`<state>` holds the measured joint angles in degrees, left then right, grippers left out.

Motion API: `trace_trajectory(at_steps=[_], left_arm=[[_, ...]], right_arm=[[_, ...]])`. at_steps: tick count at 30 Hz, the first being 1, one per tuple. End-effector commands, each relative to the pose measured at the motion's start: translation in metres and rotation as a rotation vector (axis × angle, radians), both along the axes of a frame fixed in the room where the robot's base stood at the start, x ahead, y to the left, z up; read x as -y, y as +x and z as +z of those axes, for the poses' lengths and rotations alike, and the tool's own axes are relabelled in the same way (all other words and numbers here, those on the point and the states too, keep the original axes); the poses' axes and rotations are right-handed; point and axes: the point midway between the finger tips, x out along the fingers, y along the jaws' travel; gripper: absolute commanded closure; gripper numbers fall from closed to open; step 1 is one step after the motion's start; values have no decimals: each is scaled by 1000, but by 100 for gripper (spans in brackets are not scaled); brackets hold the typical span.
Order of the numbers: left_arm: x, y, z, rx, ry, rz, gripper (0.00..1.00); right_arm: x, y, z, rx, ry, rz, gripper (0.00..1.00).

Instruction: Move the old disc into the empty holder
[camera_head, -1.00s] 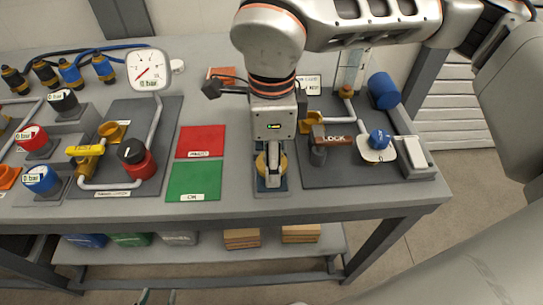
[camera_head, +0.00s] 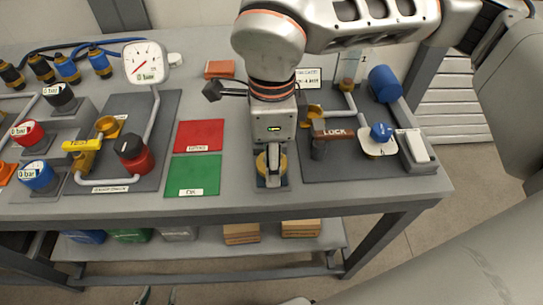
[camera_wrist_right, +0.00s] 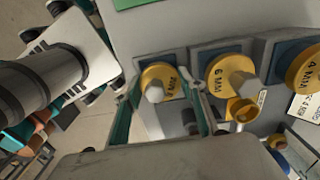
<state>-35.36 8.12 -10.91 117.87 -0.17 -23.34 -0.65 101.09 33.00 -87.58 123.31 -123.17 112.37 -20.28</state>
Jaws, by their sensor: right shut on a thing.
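A yellow disc (camera_head: 262,163) with a grey knob sits at the front holder (camera_head: 264,187), under my right gripper (camera_head: 273,178). In the right wrist view this disc (camera_wrist_right: 167,72) is marked MM, its number hidden. The fingers of my right gripper (camera_wrist_right: 160,92) are on either side of its knob (camera_wrist_right: 156,92) and shut on it. I cannot tell if the disc is fully seated. Beside it are the 6 MM disc (camera_wrist_right: 222,66) and the 4 MM disc (camera_wrist_right: 303,68), each on its own holder. My left gripper (camera_head: 158,297) shows only its tips at the bottom edge, apart and empty.
Green (camera_head: 193,177) and red (camera_head: 199,135) mats lie left of the front holder. The LOCK lever (camera_head: 333,134) and a yellow cup (camera_head: 313,111) stand close on its right. The table's front edge is near. My right arm hides the area behind.

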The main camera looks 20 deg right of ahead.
Motion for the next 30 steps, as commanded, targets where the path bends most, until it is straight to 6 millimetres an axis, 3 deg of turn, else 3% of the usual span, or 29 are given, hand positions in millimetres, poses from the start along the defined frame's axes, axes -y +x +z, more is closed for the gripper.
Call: trace_trajectory(at_steps=[9, 10, 12, 23, 30], left_arm=[[0, -1, -2, -4, 1, 0, 60], [0, -1, -2, -4, 1, 0, 60], [0, -1, -3, -4, 1, 0, 60], [1, -2, -2, -4, -1, -1, 60], [0, -1, -2, -3, 0, -1, 60]], right_arm=[[0, 0, -2, 0, 0, 0, 85], [0, 0, -2, 0, 0, 0, 57], [0, 0, -2, 0, 0, 0, 40], [0, 1, 2, 3, 1, -1, 40], [0, 2, 39, 7, 1, -2, 40]])
